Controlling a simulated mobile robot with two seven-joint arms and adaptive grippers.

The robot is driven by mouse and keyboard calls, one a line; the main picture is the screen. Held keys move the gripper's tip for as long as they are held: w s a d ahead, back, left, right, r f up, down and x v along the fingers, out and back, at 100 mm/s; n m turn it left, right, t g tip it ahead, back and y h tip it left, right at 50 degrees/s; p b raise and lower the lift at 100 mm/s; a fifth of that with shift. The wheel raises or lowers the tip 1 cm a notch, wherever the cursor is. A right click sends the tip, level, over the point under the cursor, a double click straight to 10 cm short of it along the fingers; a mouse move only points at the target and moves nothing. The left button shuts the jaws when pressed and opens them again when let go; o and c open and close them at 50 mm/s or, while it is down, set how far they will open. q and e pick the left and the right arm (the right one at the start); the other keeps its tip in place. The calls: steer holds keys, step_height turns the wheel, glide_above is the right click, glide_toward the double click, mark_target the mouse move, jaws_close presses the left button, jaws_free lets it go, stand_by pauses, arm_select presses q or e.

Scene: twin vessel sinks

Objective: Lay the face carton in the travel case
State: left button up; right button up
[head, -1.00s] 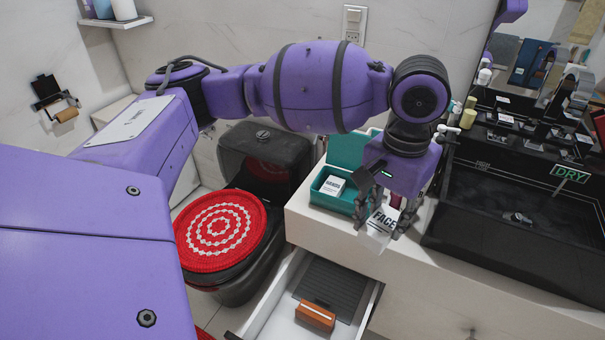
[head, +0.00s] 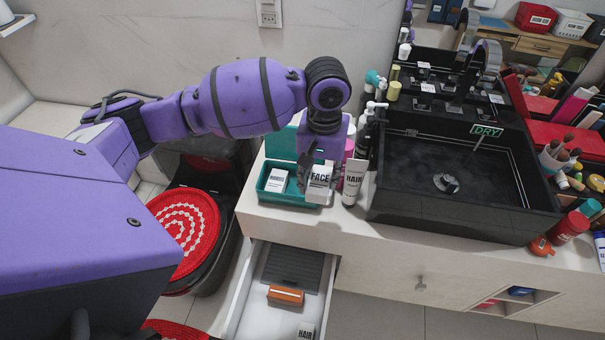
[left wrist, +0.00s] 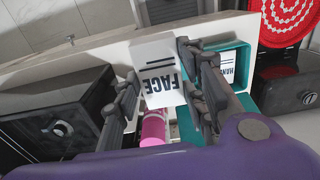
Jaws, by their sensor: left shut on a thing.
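The white face carton (head: 319,186), lettered FACE, is held in my left gripper (head: 318,178) beside the right end of the travel case. In the left wrist view the carton (left wrist: 160,72) sits between the fingers of my left gripper (left wrist: 160,84). The teal travel case (head: 288,198) stands open on the counter with its lid (head: 281,144) raised behind; it also shows in the left wrist view (left wrist: 243,104). A white hands carton (head: 277,180) lies inside at the left. The carton overlaps the case's right rim in the head view; its exact height is unclear. My right gripper is out of view.
A white hair tube (head: 353,182) and a pink bottle (head: 347,155) stand just right of the carton. The black sink (head: 455,175) is further right. An open drawer (head: 250,300) below holds an orange-brown box (head: 286,295). Bare counter lies in front.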

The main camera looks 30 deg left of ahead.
arm_select(q)
steer(key=w+a+f, duration=0.2)
steer(key=f, duration=0.1)
steer(key=w+a+f+b, duration=0.1)
steer(key=w+a+f, duration=0.1)
steer(key=f, duration=0.2)
steer(key=w+a+f, duration=0.3)
steer(key=f, duration=0.1)
steer(key=shift+a+f+b, duration=0.1)
steer(key=shift+b, duration=0.25)
steer(key=shift+w, duration=0.15)
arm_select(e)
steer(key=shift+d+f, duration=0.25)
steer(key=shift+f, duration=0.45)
arm_select(q)
steer(key=shift+f, duration=0.3)
steer(key=shift+f, duration=0.3)
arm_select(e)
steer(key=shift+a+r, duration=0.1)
arm_select(q)
steer(key=o, duration=0.9)
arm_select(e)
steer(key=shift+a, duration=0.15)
